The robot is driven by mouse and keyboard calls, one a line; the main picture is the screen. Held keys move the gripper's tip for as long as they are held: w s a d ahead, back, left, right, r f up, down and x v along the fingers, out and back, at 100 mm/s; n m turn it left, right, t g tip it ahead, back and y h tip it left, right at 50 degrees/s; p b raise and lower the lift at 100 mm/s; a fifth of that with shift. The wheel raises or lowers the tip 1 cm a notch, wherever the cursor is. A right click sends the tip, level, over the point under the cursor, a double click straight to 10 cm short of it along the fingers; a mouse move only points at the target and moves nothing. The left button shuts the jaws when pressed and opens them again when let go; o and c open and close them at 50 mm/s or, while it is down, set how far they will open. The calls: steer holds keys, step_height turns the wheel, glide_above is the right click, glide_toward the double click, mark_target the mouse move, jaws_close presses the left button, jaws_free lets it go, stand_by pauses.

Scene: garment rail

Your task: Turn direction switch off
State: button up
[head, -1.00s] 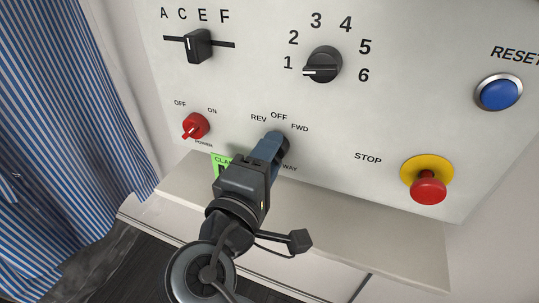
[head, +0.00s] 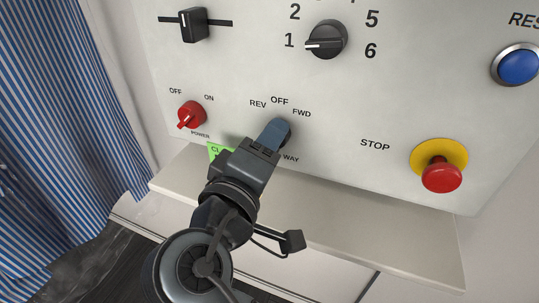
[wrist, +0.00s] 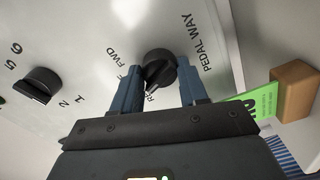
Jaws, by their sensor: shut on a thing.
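The direction switch (wrist: 158,68) is a round black knob with a pointer, seen in the wrist view between my two blue fingers. Its pointer is toward the REV label, which is partly covered. In the head view the knob is mostly hidden behind my gripper (head: 276,132), below the REV, OFF and FWD labels (head: 280,101). My gripper (wrist: 158,90) is shut on the knob, one finger on each side of it.
A red power switch (head: 190,115) is to the left and a numbered black knob (head: 326,41) above. A red stop button (head: 441,176) on a yellow base and a blue reset button (head: 516,65) are to the right. A ledge (head: 350,222) juts out below the panel.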

steer(key=shift+f+m+b, duration=0.15)
steer(key=shift+m+b, duration=1.65)
steer(key=shift+m, duration=0.1)
steer(key=o, duration=1)
steer(key=shift+o, duration=0.2)
steer(key=v, duration=0.8)
steer(key=shift+b, duration=0.4)
